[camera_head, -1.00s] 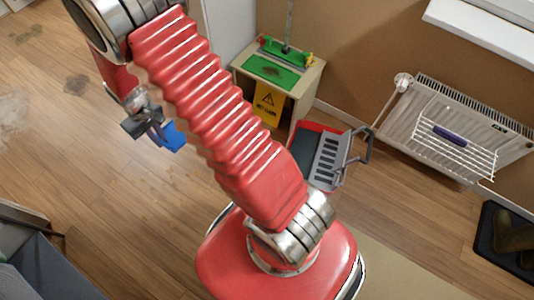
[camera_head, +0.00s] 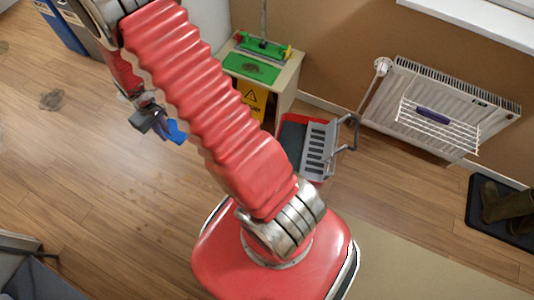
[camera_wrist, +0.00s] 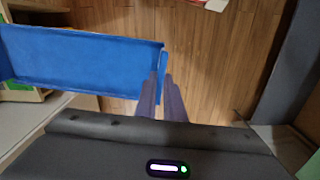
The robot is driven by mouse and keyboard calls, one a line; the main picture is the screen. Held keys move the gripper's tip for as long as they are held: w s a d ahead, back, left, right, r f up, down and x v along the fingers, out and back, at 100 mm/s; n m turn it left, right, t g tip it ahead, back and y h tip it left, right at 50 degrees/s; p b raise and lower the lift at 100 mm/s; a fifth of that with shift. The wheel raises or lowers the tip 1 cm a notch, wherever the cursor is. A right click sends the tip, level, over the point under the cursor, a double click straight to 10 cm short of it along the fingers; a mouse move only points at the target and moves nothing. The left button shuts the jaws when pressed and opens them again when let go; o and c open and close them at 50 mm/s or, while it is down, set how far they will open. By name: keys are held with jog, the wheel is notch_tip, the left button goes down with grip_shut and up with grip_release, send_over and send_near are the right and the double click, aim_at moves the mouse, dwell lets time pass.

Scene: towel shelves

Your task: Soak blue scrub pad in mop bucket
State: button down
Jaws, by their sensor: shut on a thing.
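The blue scrub pad (camera_head: 176,132) is held at the end of my arm, left of the arm's red bellows in the head view. In the wrist view the pad (camera_wrist: 80,60) is a flat blue slab reaching to the left, its right end between the fingers. My gripper (camera_wrist: 161,80) is shut on that end; the gripper (camera_head: 158,123) also shows in the head view, above bare floor. The red mop bucket (camera_head: 297,118) with a grey wringer (camera_head: 318,148) stands on the floor right of my arm. The arm hides part of its left side. The pad is well apart from it.
A small cabinet (camera_head: 287,88) with a green top and a yellow warning sign (camera_head: 253,98) stands behind the bucket. A radiator with a wire rack (camera_head: 440,125) is on the wall, and boots (camera_head: 500,205) stand on a mat. Wood floor at left is open.

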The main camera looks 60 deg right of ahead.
jog(key=s+d+f+n, duration=0.1)
jog(key=s+d+f, duration=0.4)
jog(key=d+f, duration=0.45)
jog(key=s+d+f+n, duration=0.1)
jog(key=s+d+f, duration=0.55)
jog(key=d, duration=0.65)
jog(key=s+d+f+n, duration=0.1)
jog(key=s+d+f, duration=0.4)
jog(key=s, duration=0.5)
jog(key=s+d+f+n, duration=0.1)
jog(key=s+d+f, duration=0.3)
jog(key=s+f, duration=0.6)
jog(key=shift+s+d+f, duration=0.15)
jog(key=shift+s+d, duration=0.15)
jog(key=shift+d, duration=0.1)
jog(key=shift+f, duration=0.15)
jog(key=shift+a+f, duration=0.15)
jog(key=shift+f, duration=8.9)
jog(key=shift+r, duration=0.15)
